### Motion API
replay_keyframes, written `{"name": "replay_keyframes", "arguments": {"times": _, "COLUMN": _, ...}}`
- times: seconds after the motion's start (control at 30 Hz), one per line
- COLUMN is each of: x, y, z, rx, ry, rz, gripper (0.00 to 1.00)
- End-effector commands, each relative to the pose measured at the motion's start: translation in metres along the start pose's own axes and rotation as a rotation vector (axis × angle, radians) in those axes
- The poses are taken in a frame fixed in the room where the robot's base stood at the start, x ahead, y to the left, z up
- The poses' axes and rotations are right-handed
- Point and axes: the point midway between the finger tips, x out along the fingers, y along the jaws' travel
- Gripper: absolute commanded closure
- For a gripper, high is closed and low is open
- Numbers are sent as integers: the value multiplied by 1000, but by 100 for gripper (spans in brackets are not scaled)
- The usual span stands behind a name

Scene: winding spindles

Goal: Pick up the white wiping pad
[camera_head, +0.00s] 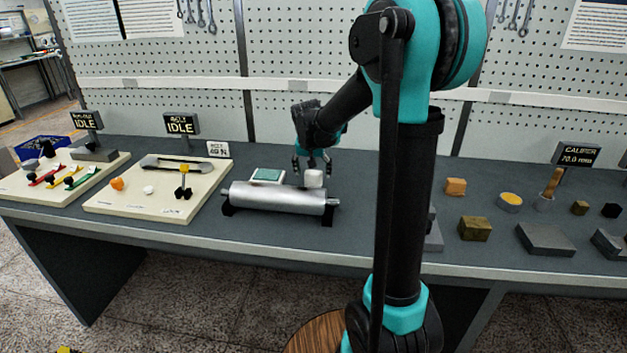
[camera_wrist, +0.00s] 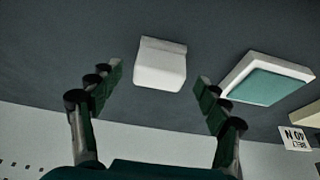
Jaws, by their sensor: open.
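The white wiping pad (camera_head: 313,179) is a small white block on the dark bench, just behind the right part of a silver roller. It also shows in the wrist view (camera_wrist: 160,66), near the top middle, between and slightly beyond my fingertips. My gripper (camera_head: 313,166) points down just over the pad. In the wrist view my gripper (camera_wrist: 158,82) has its two fingers spread wide, one on each side of the pad, with nothing held. I cannot tell whether a finger touches the pad.
The silver roller (camera_head: 275,197) lies on dark supports in front of the pad. A white, teal-topped block (camera_head: 268,175) stands left of the pad; it shows on the right in the wrist view (camera_wrist: 268,80). A cream board (camera_head: 135,203) lies left. Small blocks and a caliper sign (camera_head: 576,154) stand right.

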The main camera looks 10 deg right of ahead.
Motion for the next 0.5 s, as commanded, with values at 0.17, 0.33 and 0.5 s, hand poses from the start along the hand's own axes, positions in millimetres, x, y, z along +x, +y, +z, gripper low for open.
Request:
{"name": "replay_keyframes", "arguments": {"times": 0.17, "x": 22, "y": 1, "z": -1, "rx": 0, "ry": 1, "rz": -1, "gripper": 24}}
{"name": "replay_keyframes", "arguments": {"times": 0.33, "x": 28, "y": 1, "z": 0, "rx": 0, "ry": 1, "rz": -1, "gripper": 24}}
{"name": "replay_keyframes", "arguments": {"times": 0.5, "x": 28, "y": 1, "z": 0, "rx": 0, "ry": 1, "rz": 0, "gripper": 25}}
